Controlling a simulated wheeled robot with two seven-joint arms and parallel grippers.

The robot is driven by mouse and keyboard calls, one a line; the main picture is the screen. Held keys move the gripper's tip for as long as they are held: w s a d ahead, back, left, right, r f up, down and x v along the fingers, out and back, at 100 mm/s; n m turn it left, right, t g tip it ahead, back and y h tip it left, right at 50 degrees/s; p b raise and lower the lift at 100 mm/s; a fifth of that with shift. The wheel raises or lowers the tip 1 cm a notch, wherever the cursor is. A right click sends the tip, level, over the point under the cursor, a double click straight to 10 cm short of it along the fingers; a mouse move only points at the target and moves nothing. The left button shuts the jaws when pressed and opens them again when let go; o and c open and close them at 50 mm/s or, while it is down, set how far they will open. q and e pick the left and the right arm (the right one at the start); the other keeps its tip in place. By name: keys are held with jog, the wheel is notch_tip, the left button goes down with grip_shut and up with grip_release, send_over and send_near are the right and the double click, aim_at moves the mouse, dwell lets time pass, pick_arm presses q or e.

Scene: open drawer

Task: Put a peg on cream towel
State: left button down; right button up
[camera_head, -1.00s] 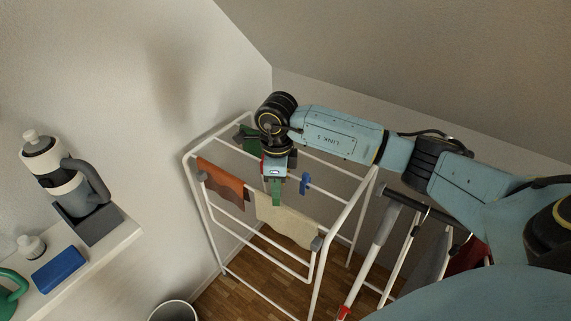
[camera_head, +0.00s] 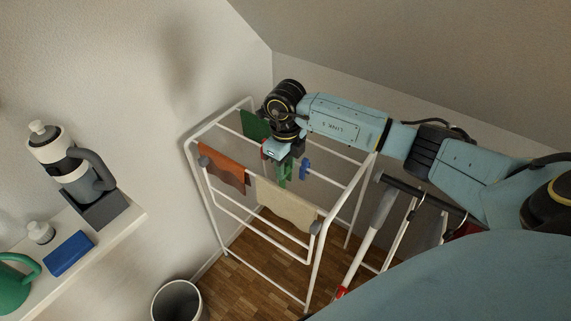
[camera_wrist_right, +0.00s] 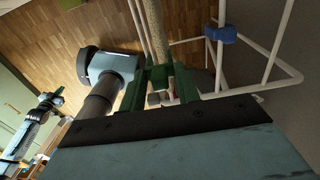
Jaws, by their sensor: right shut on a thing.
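The cream towel (camera_head: 285,204) hangs over a rod of the white drying rack (camera_head: 317,255); in the wrist view its narrow top (camera_wrist_right: 158,30) shows beyond the fingers. My right gripper (camera_head: 285,180) is above the towel's top edge, and its green fingers (camera_wrist_right: 170,78) also show in the wrist view. It is shut on a peg, which is hard to tell apart from the fingers. I cannot tell whether the peg touches the towel. A blue peg (camera_head: 305,170) sits on a rod to the right, also in the wrist view (camera_wrist_right: 222,33). My left gripper is not in view.
An orange-brown towel (camera_head: 222,168) and a green cloth (camera_head: 254,125) hang on the same rack. Grey pegs (camera_head: 315,227) show at the rack's rods. A shelf with a bottle and blue block (camera_head: 68,253) is at left; a bin (camera_head: 176,300) stands on the floor.

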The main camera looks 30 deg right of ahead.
aim_at(285, 191)
jog(key=shift+f+b, duration=2.75)
jog(key=shift+f, duration=0.8)
jog(key=o, duration=1)
jog(key=shift+r, duration=0.1)
